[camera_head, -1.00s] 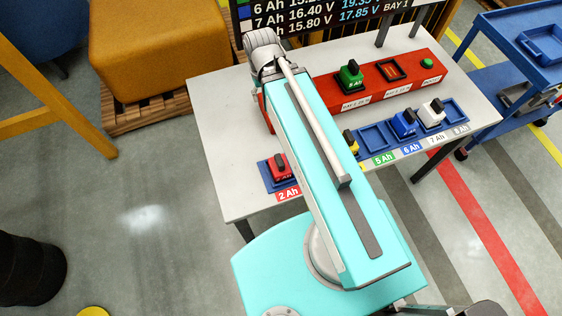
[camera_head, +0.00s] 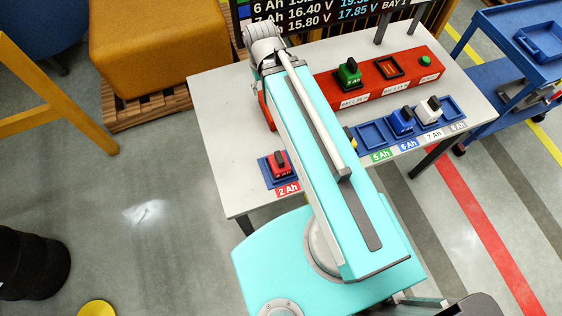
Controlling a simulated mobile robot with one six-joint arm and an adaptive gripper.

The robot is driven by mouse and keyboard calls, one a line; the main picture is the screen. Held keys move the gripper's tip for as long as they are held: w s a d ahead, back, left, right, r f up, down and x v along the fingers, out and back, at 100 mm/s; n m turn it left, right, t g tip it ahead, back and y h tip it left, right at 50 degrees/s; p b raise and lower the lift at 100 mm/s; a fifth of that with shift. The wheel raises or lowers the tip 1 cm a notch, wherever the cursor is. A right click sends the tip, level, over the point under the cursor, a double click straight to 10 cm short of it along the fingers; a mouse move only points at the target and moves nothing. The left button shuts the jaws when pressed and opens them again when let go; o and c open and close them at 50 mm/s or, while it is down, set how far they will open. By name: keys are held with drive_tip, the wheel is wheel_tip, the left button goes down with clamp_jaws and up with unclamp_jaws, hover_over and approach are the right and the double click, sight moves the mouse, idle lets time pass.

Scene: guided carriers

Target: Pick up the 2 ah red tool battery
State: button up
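The red 2 Ah tool battery (camera_head: 280,163) sits upright in a blue tray (camera_head: 265,174) at the near left of the table. A red "2 Ah" label (camera_head: 287,190) lies in front of it. Nothing is seen touching the red battery.
A red charger (camera_head: 396,80) holds a green battery (camera_head: 348,73). Blue trays to the right hold a blue battery (camera_head: 402,121) and a white battery (camera_head: 428,110); one tray (camera_head: 374,135) is empty. My arm covers part of a yellow battery. The table's left surface (camera_head: 222,115) is clear.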

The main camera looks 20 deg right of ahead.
idle(0.3)
wheel_tip(320, 180, down, 6)
drive_tip(key=b, duration=0.6)
drive_tip(key=shift+c, duration=0.6)
